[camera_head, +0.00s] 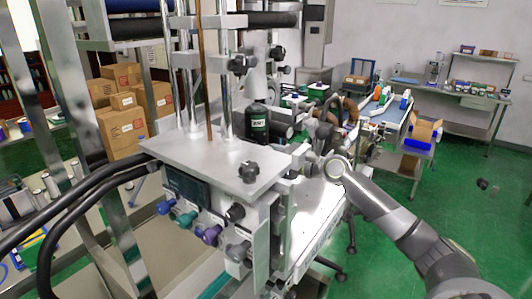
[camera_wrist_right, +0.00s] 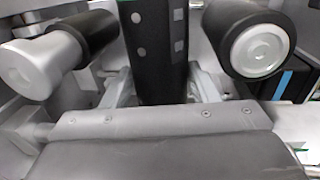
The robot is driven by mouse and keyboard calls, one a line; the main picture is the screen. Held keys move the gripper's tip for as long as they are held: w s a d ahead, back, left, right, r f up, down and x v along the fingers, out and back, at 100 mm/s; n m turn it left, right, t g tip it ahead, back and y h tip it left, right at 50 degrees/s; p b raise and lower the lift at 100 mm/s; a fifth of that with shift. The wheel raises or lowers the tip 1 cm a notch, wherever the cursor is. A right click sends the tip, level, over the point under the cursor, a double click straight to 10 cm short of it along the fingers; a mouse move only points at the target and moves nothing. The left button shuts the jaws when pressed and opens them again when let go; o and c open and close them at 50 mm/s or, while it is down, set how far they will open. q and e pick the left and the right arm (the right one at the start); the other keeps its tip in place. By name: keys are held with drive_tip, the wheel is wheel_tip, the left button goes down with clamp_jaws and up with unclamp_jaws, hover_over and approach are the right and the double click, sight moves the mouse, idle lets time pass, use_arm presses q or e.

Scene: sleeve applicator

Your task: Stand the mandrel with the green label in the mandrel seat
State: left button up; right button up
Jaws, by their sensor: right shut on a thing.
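The mandrel with the green label (camera_head: 258,122) is a black cylinder with a pale tapered top. It looks upright behind the grey top plate of the machine, which hides its foot. In the right wrist view a black body with small grey marks (camera_wrist_right: 160,45) stands between the fingers of my right gripper (camera_wrist_right: 162,88), which is shut on it. A sliver of green shows at its upper edge. The mandrel seat cannot be made out, so I cannot tell whether the mandrel is in it. My left gripper is not in view.
Two black rollers with silver ends, one at left (camera_wrist_right: 85,40) and one at right (camera_wrist_right: 255,45), flank the held body closely. The top plate (camera_head: 205,155) carries upright rods and a black knob (camera_head: 249,172). Cardboard boxes (camera_head: 125,140) stand behind at left.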

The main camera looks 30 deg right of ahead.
drive_tip(key=shift+w, duration=0.1)
idle(0.3)
drive_tip(key=shift+f, duration=0.15)
drive_tip(key=o, duration=1.4)
drive_tip(key=shift+f, duration=0.1)
